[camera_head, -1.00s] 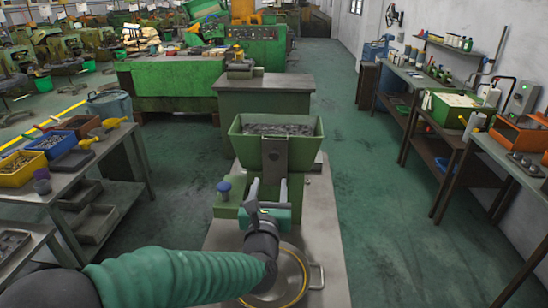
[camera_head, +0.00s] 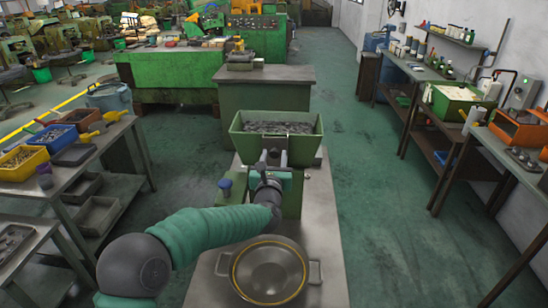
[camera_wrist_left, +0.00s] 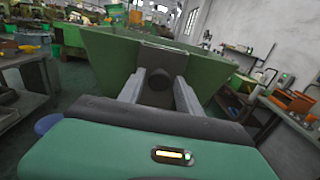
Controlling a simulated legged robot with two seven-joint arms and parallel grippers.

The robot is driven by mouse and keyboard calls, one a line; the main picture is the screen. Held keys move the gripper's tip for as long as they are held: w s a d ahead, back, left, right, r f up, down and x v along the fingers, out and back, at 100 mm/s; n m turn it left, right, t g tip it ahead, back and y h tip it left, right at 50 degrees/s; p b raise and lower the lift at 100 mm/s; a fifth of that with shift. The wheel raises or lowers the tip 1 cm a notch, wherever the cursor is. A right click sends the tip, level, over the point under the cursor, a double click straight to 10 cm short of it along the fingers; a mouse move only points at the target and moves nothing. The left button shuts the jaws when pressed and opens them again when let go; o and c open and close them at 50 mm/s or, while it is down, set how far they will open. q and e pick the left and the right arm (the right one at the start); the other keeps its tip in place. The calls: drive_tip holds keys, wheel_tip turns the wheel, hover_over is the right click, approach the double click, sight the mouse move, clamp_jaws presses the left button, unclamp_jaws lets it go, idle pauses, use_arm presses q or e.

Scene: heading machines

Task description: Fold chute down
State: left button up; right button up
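The green hopper (camera_head: 240,144) holds dark parts and stands on the machine's grey top. The chute, a dark grey plate (camera_head: 273,147), is on the hopper's front wall; its lower end is hidden by my gripper. In the left wrist view the dark plate (camera_wrist_left: 166,58) is straight ahead. My left gripper (camera_head: 268,167) is at the front of the plate, just below the hopper. In the left wrist view its two grey fingers (camera_wrist_left: 160,82) are apart, either side of the plate's lower part; I cannot tell whether they touch it. My right gripper is out of view.
A round metal pan (camera_head: 269,292) with a yellow rim and side handles sits in front of the hopper, below my left arm. A blue knob (camera_head: 225,187) stands left of the gripper. Benches with bins (camera_head: 63,137) are at left, a workbench (camera_head: 480,135) at right. The green floor between is clear.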

use_arm(q)
clamp_jaws()
idle(1.1)
